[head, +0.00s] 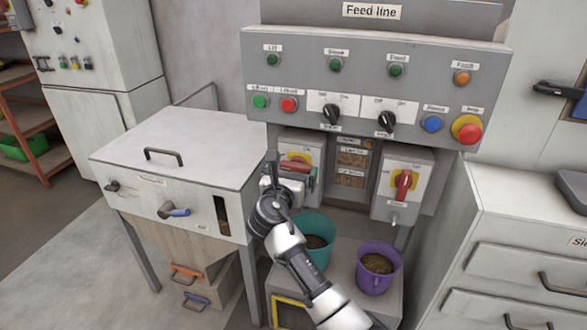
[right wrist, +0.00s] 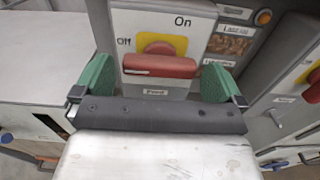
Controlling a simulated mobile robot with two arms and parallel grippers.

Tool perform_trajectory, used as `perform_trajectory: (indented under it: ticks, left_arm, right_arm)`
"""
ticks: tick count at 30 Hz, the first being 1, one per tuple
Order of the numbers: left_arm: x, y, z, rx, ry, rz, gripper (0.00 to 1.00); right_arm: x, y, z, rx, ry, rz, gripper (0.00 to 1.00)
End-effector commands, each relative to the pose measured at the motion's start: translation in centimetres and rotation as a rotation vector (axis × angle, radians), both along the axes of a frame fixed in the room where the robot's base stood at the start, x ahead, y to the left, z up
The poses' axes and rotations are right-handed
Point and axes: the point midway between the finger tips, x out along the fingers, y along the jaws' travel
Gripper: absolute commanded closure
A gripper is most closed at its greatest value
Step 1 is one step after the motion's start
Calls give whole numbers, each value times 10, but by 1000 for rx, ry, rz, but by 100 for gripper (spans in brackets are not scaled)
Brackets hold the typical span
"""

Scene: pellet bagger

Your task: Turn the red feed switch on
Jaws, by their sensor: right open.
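In the head view the switch (head: 296,164) is partly hidden behind my right gripper (head: 290,174). My right gripper (right wrist: 158,82) is open, with one green finger pad on each side of the handle. Gaps show between the pads and the handle's ends. I cannot tell how deep the handle sits between them. My left gripper is not in view.
A second red switch (head: 403,186) on a yellow plate is to the right, its handle near upright. The button panel (head: 300,77) overhangs above. A teal bucket (head: 318,255) and a purple bucket (head: 376,276) stand below. A white hopper (head: 190,140) is at left.

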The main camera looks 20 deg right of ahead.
Motion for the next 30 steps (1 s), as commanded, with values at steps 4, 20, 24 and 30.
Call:
perform_trajectory:
  ticks: [4,20,24,30]
  left_arm:
    - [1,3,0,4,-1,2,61]
    - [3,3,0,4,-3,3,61]
    - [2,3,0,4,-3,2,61]
    - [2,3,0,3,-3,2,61]
  right_arm:
    - [9,-6,0,1,0,0,0]
    - [10,-7,0,1,0,0,34]
    - [10,-7,0,6,-3,0,34]
    - [10,-7,-1,46,-30,0,34]
